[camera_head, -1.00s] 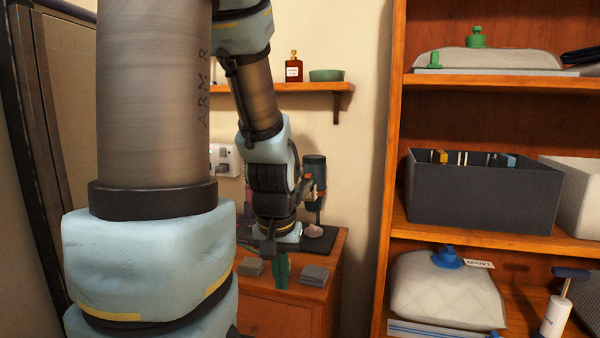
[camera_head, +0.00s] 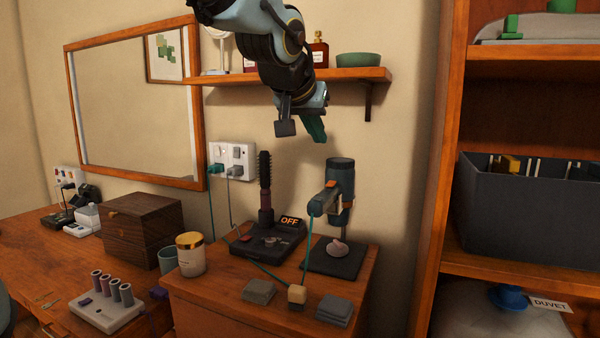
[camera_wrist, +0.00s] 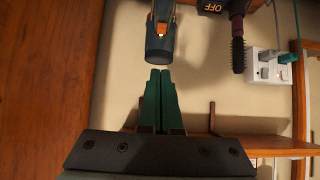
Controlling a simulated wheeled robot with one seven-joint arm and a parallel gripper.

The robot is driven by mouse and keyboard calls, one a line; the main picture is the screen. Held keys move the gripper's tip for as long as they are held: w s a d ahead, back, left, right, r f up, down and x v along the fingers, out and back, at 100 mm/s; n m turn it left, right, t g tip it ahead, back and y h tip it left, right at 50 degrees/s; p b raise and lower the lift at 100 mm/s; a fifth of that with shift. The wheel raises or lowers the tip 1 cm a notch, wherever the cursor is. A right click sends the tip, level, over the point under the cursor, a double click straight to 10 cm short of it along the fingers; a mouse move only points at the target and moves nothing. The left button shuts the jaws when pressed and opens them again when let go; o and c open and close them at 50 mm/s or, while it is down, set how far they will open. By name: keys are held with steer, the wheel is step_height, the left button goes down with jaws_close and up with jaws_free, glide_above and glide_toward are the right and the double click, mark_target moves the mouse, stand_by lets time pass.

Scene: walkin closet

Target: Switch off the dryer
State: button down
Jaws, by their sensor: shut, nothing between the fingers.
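The dryer (camera_head: 341,180) is a dark teal-blue appliance with orange trim, upright over a dark base plate on the wooden cabinet. A small orange and pale part, perhaps its switch, shows on it in the wrist view (camera_wrist: 162,29). A teal cord runs from the dryer down to a small block (camera_head: 297,295). My gripper (camera_head: 313,128) is above and slightly left of the dryer, in front of the shelf. Its green fingers are shut and empty in the wrist view (camera_wrist: 161,95), pointing at the dryer's end (camera_wrist: 160,50) with a gap between. Whether the dryer runs cannot be told.
A hot brush (camera_head: 265,185) stands left of the dryer on a dark base with a lit "OFF" sign (camera_head: 291,221). Plugs sit in the wall socket (camera_head: 233,158). The shelf (camera_head: 365,75) juts out above.

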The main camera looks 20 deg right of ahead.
steer(key=shift+w+r, duration=0.1)
steer(key=shift+r, duration=0.1)
steer(key=shift+f, duration=0.1)
steer(key=p, duration=0.2)
glide_above(329, 185)
steer(key=f, duration=0.6)
steer(key=shift+a, duration=0.2)
steer(key=f+b, duration=0.2)
steer(key=f, duration=0.2)
steer(key=shift+d+b, duration=0.2)
steer(key=shift+b, duration=0.1)
